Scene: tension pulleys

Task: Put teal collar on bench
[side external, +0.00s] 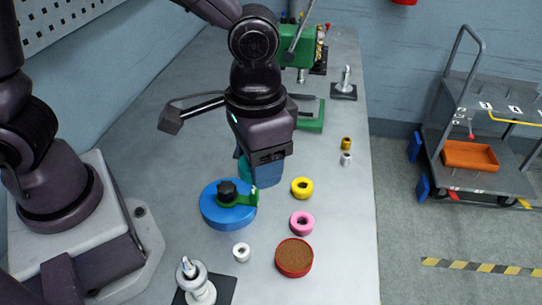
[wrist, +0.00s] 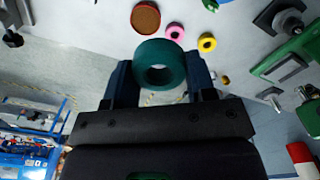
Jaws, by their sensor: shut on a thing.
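The teal collar (wrist: 160,50) is a thick ring held between the two fingers of my gripper (wrist: 160,78) in the wrist view, its hole facing the camera. In the side view my gripper (side external: 266,172) points down over the middle of the grey bench (side external: 330,120). Only a sliver of the teal collar (side external: 242,168) shows there, behind the fingers. The gripper is shut on the collar. It appears above the bench, close to a blue disc; the exact gap below the collar is hidden.
The blue disc (side external: 222,213) has a black knob and green arm. Yellow (side external: 302,187), pink (side external: 301,223) and white (side external: 241,252) rings and a red-rimmed brown dish (side external: 294,258) lie nearby. A white post (side external: 199,285) stands in front. The bench's right strip looks mostly clear.

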